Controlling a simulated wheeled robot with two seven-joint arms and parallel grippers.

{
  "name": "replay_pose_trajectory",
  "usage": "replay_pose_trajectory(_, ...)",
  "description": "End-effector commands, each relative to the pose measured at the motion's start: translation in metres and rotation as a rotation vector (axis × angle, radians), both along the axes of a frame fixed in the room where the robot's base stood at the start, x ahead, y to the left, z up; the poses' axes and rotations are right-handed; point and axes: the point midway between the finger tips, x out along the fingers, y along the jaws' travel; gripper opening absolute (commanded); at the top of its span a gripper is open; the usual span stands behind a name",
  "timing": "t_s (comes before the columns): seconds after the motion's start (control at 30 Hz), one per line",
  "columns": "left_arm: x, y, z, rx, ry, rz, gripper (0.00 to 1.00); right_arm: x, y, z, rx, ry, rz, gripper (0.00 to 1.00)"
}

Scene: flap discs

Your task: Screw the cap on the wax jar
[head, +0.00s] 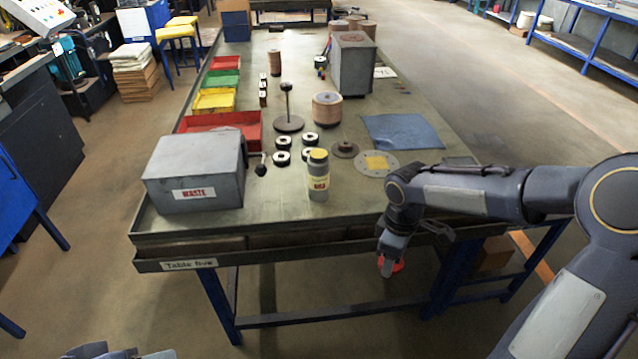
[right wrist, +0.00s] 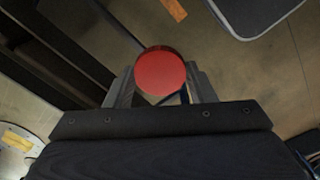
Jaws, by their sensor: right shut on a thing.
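The wax jar (head: 319,180) stands upright near the front of the table, a grey-green cylinder with a yellowish top and a label with red print. No cap shows on it. My right gripper (head: 389,266) is shut on a red round cap (head: 397,265), in front of the table's front edge and to the right of the jar, lower in the picture. In the right wrist view the cap (right wrist: 160,73) shows as a flat red disc between the two fingers. The jar is not recognisable in that view.
A grey waste box (head: 195,172) stands left of the jar. Several dark rings (head: 283,158) lie behind the jar, with a copper coil (head: 327,109) farther back. A disc with a yellow centre (head: 377,163) and a blue cloth (head: 402,131) lie to the right.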

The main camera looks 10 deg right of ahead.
Motion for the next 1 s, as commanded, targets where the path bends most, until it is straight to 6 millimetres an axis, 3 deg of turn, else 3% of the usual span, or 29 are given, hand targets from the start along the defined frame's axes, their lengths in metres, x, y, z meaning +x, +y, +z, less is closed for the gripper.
replay_pose_trajectory(0.2,0.0,0.0,0.0,0.0,0.0,0.0,0.57,0.017,0.026,-0.051,0.006,-0.002,-0.485,0.29)
replay_pose_trajectory(0.4,0.0,0.0,0.0,0.0,0.0,0.0,0.57,0.023,0.041,-0.078,0.014,-0.006,-0.768,0.29)
replay_pose_trajectory(0.8,0.0,0.0,0.0,0.0,0.0,0.0,0.57,0.025,0.046,-0.085,0.016,-0.008,-0.86,0.29)
replay_pose_trajectory(1.0,0.0,0.0,0.0,0.0,0.0,0.0,0.36,0.025,0.045,-0.085,0.017,-0.008,-0.86,0.29)
